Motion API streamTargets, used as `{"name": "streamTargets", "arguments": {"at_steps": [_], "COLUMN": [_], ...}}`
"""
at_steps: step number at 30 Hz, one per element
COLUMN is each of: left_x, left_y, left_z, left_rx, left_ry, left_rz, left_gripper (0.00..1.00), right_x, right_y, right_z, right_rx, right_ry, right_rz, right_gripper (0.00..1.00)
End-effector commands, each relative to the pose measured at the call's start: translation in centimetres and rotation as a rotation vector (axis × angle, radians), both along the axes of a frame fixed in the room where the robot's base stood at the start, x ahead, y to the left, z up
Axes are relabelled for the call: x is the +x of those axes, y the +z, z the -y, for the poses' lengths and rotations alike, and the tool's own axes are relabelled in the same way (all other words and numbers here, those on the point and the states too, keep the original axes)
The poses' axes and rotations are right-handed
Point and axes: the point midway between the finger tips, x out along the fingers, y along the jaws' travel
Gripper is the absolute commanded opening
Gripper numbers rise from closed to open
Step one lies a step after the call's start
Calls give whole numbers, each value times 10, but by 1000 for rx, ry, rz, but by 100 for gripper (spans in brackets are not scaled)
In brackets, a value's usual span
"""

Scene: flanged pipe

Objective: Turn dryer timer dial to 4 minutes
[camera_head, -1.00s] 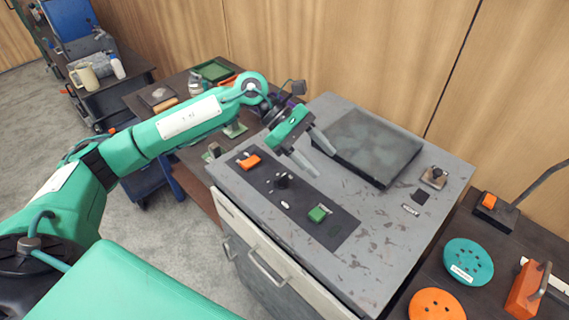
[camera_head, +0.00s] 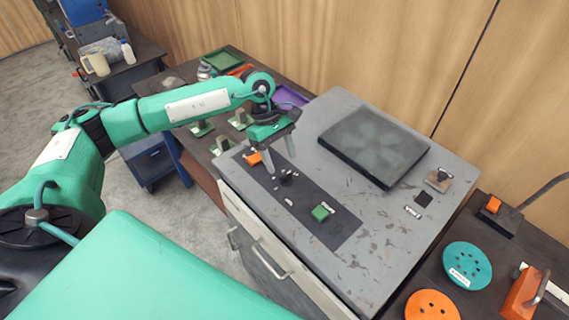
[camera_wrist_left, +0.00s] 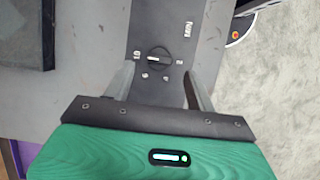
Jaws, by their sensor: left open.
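The timer dial (camera_head: 287,178) is a small black knob on the dark control strip (camera_head: 341,232) of the grey dryer top. In the left wrist view the dial (camera_wrist_left: 158,57) has a light mark on its left side, with small white markings around it; which marking is 4 is too small to tell. My left gripper (camera_head: 280,160) points down at the strip, open and empty. In the left wrist view its fingers (camera_wrist_left: 158,72) are spread to either side of the dial, apart from it. The height gap is hard to judge. My right gripper is not in view.
An orange switch (camera_head: 254,158) and a green switch (camera_head: 321,212) flank the dial on the strip. A raised dark square plate (camera_head: 374,147) lies behind. A side table at right holds a teal disc (camera_head: 467,266) and an orange disc (camera_head: 432,306).

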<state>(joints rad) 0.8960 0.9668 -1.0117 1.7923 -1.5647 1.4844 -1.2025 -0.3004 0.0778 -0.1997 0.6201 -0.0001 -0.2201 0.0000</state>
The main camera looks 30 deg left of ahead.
Motion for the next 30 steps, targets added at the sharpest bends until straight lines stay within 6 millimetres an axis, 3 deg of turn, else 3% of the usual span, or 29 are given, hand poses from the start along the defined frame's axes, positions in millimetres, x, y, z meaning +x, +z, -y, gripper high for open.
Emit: {"name": "streamTargets", "arguments": {"at_steps": [9, 19, 20, 26, 30], "left_x": [-5, -6, -6, -5, -5], "left_y": [-37, -42, -42, -41, -41], "left_z": [15, 17, 17, 17, 16], "left_rx": [-1, -1, -1, -1, -1], "left_ry": [1, 0, 0, 0, 3], "left_rz": [-2, 1, 1, 1, 1], "left_gripper": [56, 56, 54, 15, 12], "right_x": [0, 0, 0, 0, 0], "right_y": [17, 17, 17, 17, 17], "right_z": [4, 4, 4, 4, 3], "right_rx": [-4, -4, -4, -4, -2], "right_ry": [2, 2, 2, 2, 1], "right_rz": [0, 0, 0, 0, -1], "right_gripper": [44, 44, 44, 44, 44]}}
